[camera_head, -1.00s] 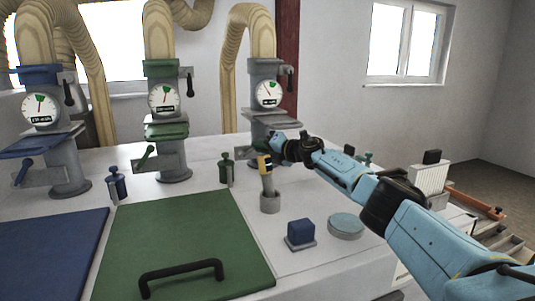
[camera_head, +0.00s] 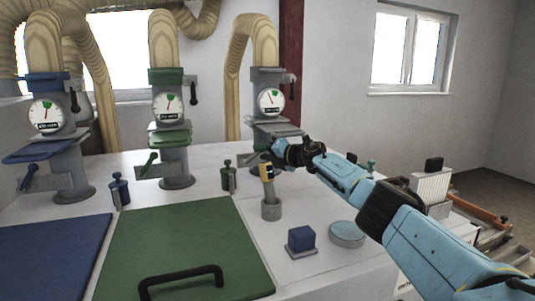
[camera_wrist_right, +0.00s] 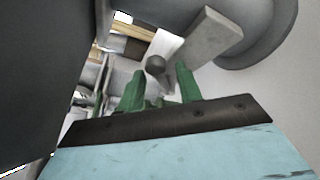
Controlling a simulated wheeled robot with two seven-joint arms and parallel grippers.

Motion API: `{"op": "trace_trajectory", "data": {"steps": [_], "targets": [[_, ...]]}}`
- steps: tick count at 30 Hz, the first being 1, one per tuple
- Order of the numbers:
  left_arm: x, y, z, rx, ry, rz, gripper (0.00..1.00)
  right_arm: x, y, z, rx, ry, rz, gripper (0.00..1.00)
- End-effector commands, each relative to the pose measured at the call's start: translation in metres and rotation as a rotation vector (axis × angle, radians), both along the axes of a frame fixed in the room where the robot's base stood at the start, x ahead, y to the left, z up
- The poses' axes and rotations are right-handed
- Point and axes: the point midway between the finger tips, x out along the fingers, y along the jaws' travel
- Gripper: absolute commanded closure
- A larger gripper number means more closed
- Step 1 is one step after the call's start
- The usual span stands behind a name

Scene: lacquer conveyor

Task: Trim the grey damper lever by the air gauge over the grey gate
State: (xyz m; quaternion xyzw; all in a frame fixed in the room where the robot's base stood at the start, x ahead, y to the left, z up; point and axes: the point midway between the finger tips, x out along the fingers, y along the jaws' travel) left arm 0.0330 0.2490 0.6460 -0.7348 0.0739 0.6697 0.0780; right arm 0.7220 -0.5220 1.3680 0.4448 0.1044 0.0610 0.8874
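The grey column at the right carries a round white air gauge (camera_head: 269,101) above the flat grey gate (camera_head: 272,129). The gauge needle leans up and left. A black-handled lever (camera_head: 291,88) hangs on a bracket to the right of the gauge. My right gripper (camera_head: 270,157) is low in front of this column, below the gate. In the right wrist view its green fingers (camera_wrist_right: 160,88) stand apart, with a grey ball knob (camera_wrist_right: 155,66) showing beyond the gap by a flat grey plate (camera_wrist_right: 208,40). I cannot tell whether the knob is between them. My left gripper is out of view.
Green (camera_head: 168,105) and blue (camera_head: 46,115) gauges stand on similar columns to the left. A grey post with a yellow-and-black top (camera_head: 270,207), a blue block (camera_head: 301,238) and a round pad (camera_head: 346,233) are on the bench. The green lid (camera_head: 185,245) has a black handle.

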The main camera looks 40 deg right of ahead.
Motion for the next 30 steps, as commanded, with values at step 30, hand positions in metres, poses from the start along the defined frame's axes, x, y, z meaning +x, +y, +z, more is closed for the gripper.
{"op": "trace_trajectory", "data": {"steps": [30], "targets": [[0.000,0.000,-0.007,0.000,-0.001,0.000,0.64,-0.104,-0.024,0.012,-0.003,0.002,-0.003,0.65]]}}
